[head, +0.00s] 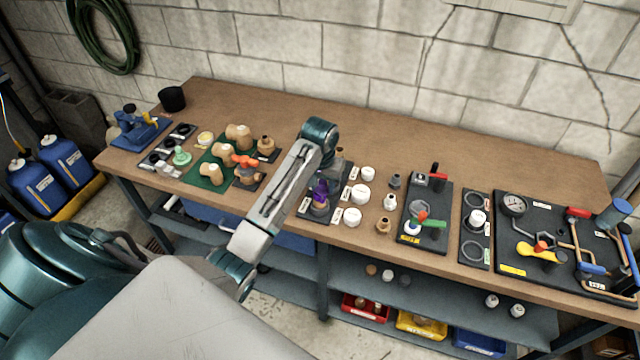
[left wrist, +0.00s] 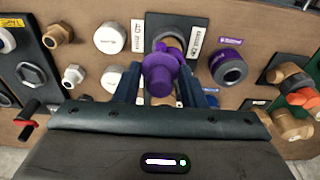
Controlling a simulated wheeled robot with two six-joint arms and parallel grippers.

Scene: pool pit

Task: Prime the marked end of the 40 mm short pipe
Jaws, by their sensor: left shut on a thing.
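My left gripper (left wrist: 161,72) is shut on a purple primer dauber (left wrist: 160,75), which also shows in the head view (head: 320,188). My forearm hides most of this gripper there. The dauber is over the dark tray, just at a tan short pipe piece (left wrist: 173,41), which it partly covers; I cannot tell whether they touch. The pipe piece also shows in the head view (head: 319,208). A label reading about "40 M" lies beside it. The marking on the pipe end cannot be made out. The open purple primer can (left wrist: 229,68) stands beside the tray. My right gripper is not in view.
White caps (head: 360,193) stand close to the right of the tray, with small fittings (head: 390,202) beyond them. A valve with an orange-red handle (head: 245,160) stands to the left. Bare bench (head: 225,105) lies along the wall.

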